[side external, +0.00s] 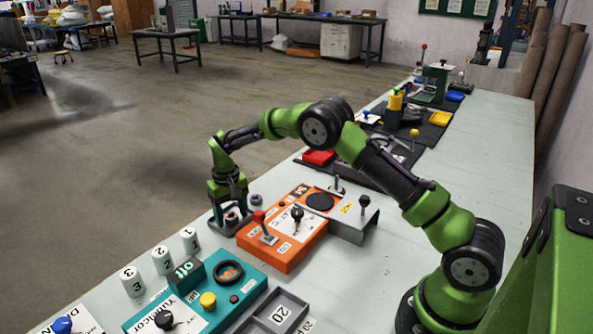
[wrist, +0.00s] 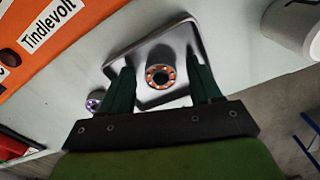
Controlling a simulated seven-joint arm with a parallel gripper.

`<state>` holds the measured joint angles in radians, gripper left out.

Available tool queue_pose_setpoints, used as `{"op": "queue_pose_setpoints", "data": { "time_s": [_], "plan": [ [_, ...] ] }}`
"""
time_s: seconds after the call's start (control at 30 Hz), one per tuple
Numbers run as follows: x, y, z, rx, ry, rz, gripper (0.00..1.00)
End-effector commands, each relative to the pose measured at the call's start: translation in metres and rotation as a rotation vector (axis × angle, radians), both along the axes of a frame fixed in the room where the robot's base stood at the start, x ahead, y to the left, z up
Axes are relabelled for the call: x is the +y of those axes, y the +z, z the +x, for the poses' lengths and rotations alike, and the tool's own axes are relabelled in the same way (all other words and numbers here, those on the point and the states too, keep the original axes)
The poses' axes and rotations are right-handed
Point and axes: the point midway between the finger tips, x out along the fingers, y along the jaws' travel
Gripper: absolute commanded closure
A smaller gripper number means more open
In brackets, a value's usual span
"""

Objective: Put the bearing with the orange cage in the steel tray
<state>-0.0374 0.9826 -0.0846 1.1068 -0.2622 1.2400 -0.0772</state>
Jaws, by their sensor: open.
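The bearing with the orange cage (wrist: 151,76) is inside the outline of the steel tray (wrist: 184,29), face up, and appears to rest on its floor. My gripper (wrist: 163,78) is open, with one finger on each side of the bearing and a visible gap at both. In the side view my gripper (side external: 231,207) points down over the tray (side external: 219,229), and the bearing (side external: 232,217) shows small below it. A second bearing with a purple cage (wrist: 93,104) lies outside the tray; it also shows in the side view (side external: 256,199).
An orange control box (side external: 283,243) with a red-knobbed lever stands right beside the tray. A teal box (side external: 205,295), several white numbered cylinders (side external: 162,260) and a grey divided bin (side external: 272,312) are nearer the camera. The table's left edge is close to the tray.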

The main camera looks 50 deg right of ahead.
Motion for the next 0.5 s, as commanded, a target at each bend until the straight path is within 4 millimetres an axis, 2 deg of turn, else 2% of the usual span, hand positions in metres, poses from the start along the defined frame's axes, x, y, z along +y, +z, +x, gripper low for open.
{"op": "queue_pose_setpoints", "data": {
  "time_s": [0.17, 0.27, 0.5],
  "plan": [
    [0.000, 0.010, 0.001, -0.003, 0.000, 0.000, 0.37],
    [0.000, 0.026, 0.001, -0.005, 0.000, -0.001, 0.37],
    [0.000, 0.079, 0.001, -0.005, 0.000, -0.001, 0.37]
  ]
}}
